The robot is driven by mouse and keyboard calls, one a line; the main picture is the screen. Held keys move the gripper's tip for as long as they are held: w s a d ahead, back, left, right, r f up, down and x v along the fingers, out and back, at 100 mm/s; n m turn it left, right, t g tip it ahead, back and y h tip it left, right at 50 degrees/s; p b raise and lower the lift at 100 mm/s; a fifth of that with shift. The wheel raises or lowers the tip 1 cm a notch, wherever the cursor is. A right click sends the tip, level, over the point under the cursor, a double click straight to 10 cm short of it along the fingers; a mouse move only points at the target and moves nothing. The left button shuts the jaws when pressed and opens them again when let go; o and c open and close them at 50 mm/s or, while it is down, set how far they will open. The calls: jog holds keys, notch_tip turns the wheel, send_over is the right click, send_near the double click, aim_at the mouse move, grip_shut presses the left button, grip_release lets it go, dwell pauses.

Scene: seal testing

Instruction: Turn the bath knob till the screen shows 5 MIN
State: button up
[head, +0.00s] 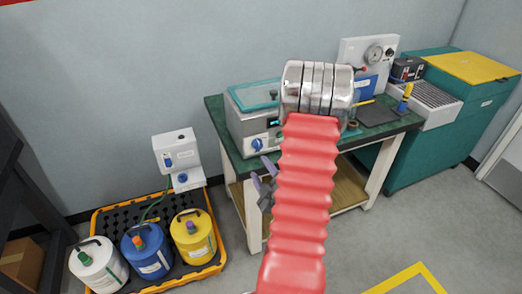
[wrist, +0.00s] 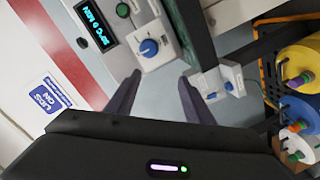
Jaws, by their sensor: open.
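The bath (head: 246,128) is a white box with a teal top on the green-topped bench. Its blue knob (head: 257,144) is on the front face; it also shows in the wrist view (wrist: 148,47), with a white pointer mark. The small screen (wrist: 95,23) is turned sideways in the wrist view and seems to read a temperature and 0 MIN. A green button (wrist: 123,10) sits near it. My gripper (wrist: 160,95) is open and empty, its dark fingers apart and pointing toward the knob side of the bath. In the head view my gripper (head: 263,172) is in front of the bench, below the knob.
White, blue and yellow canisters (head: 194,238) stand in a black and orange tray on the floor at left. A white wall unit with blue knobs (head: 177,155) is above them. A gauge panel (head: 372,50) and dark mat (head: 374,113) are on the bench at right.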

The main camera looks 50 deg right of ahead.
aim_at(259, 147)
jog(key=shift+t+h, duration=0.4)
jog(key=shift+h, duration=0.4)
jog(key=s, duration=0.2)
jog(key=s+d, duration=0.1)
jog(key=s, duration=0.1)
jog(key=shift+f, duration=0.4)
jog(key=x, duration=1.3)
jog(key=shift+w+d, duration=0.2)
jog(key=shift+w, duration=0.1)
jog(key=shift+c, duration=0.3)
jog(key=shift+f, duration=0.1)
jog(key=c, duration=0.9)
jog(key=shift+d, duration=0.25)
jog(key=shift+c, duration=0.5)
jog(key=shift+a+m, duration=0.2)
jog(key=shift+m, duration=0.1)
